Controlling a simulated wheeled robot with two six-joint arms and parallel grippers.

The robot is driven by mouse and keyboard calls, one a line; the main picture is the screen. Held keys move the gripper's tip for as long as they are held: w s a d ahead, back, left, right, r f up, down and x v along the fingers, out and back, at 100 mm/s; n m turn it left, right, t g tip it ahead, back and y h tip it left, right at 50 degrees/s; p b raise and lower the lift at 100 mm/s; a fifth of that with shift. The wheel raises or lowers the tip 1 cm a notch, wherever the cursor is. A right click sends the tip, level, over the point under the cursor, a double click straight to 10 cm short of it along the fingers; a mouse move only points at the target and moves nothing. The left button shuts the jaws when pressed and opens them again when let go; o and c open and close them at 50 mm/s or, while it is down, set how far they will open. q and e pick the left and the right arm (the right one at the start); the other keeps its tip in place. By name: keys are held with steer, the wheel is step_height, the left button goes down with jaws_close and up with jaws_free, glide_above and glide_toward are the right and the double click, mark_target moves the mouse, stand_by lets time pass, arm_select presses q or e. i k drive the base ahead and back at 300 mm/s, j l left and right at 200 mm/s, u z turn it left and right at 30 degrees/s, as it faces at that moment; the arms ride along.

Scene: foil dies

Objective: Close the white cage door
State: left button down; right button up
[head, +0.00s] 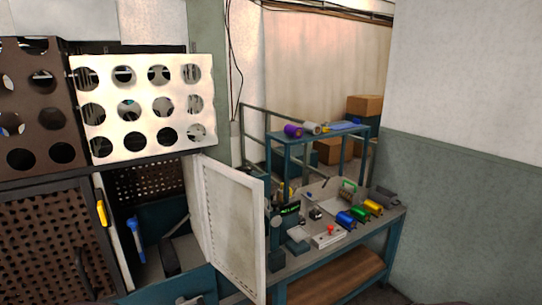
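The white cage door (232,228) stands open in the head view, left of the middle. It has a white frame around a paler panel. Its left edge is at the right side of the lower cage opening, and the door swings out to the right and towards me. Through the opening I see a dark perforated back wall (148,184) and a dark block-like part (169,256). A blue-handled item (136,240) shows at the opening's left. Neither gripper can be made out in this view.
A white panel with round holes (143,106) is above the opening. A dark perforated door (45,240) with a yellow part (101,208) is at left. A workbench (372,238) with coloured rolls and tools stands just right of the white door. Shelving and boxes (365,105) are behind.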

mark_target(230, 207)
steer(key=i+l+u, duration=0.25)
steer(key=u, duration=0.15)
steer(key=i+l+u, duration=0.2)
steer(key=l+u, duration=0.2)
steer(key=i+l+u, duration=0.15)
steer(key=l+u, duration=0.7)
steer(key=i+l+u, duration=0.1)
steer(key=l+u, duration=0.3)
